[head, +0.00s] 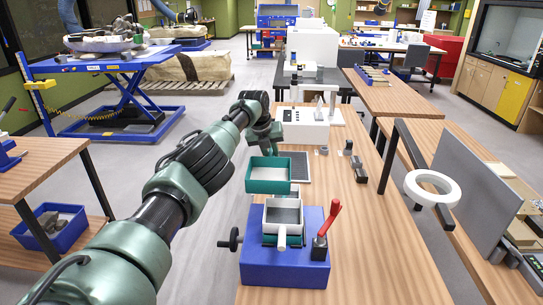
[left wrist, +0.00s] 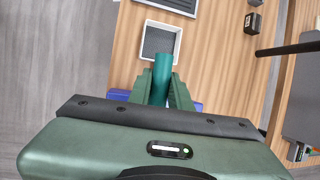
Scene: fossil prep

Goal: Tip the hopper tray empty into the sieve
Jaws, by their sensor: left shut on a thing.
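My left gripper (head: 267,146) reaches in from the left and is shut on the teal hopper tray (head: 268,187), which shows just below it in the head view. The tray's pale inside faces up. In the left wrist view, the jaws (left wrist: 163,88) close around a teal round handle (left wrist: 163,65); the rest of the tray is hidden there. The sieve, a white square frame (head: 268,214) with a grey inside, sits on a blue base nearer me than the tray. My right gripper is not in view.
The blue base (head: 262,272) carries a red lever (head: 328,220) on its right and a dark crank knob (head: 233,238) on its left. A white ring (head: 433,188) stands at right.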

